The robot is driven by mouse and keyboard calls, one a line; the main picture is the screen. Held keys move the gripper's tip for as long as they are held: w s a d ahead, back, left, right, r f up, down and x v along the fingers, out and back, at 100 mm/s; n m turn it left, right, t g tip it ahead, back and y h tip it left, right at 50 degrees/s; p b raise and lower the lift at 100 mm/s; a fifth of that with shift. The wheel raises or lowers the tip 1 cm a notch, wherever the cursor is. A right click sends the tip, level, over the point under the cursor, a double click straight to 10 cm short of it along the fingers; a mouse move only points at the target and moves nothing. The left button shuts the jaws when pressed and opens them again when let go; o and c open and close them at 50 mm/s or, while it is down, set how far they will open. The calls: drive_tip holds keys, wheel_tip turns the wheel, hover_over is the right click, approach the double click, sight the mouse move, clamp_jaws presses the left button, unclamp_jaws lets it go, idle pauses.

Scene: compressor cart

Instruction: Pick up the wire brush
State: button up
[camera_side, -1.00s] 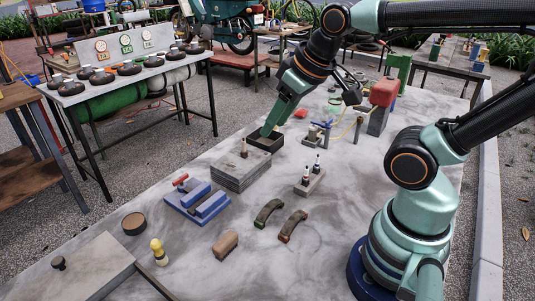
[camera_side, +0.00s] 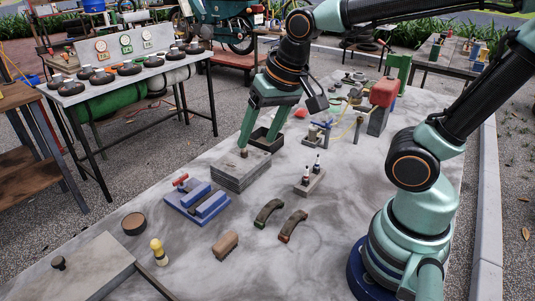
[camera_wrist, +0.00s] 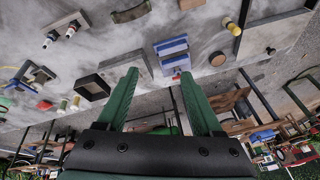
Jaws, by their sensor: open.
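No wire brush can be told for certain. A brown block (camera_side: 225,244) lies on the near part of the grey table; it may be the brush, but no bristles show. It is partly cut off at the top of the wrist view (camera_wrist: 190,4). My gripper (camera_side: 257,140) is open and empty, fingers pointing down, above the far end of a grey slab (camera_side: 238,173) and beside a black open tray (camera_side: 268,138). The brown block is well nearer the camera than my gripper. In the wrist view my gripper's two green fingers (camera_wrist: 160,74) are wide apart with nothing held between them.
A blue fixture with a red handle (camera_side: 200,200), two curved pieces (camera_side: 268,213) (camera_side: 292,225), a block with two small bottles (camera_side: 309,182), a round tin (camera_side: 134,223) and a yellow-knobbed piece (camera_side: 158,251) stand about. Bare table lies between them.

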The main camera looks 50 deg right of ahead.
drive_tip(key=w+a+f+m+g, duration=0.2)
drive_tip(key=a+f+m, duration=0.3)
drive_tip(key=a+m, duration=0.15)
drive_tip(key=m+g, duration=0.2)
drive_tip(key=m, duration=0.5)
hover_over(225, 240)
drive_tip(key=f, duration=1.2)
drive_tip(key=shift+s+a, duration=0.2)
drive_tip(key=shift+a, duration=0.15)
drive_tip(key=shift+w+d+f, duration=0.1)
drive_tip(key=shift+d+f, duration=0.05)
drive_tip(key=shift+f, duration=1.2)
drive_tip(key=shift+w+d+f, duration=0.1)
drive_tip(key=shift+d+f, duration=0.05)
drive_tip(key=shift+f, duration=1.2)
clamp_jaws()
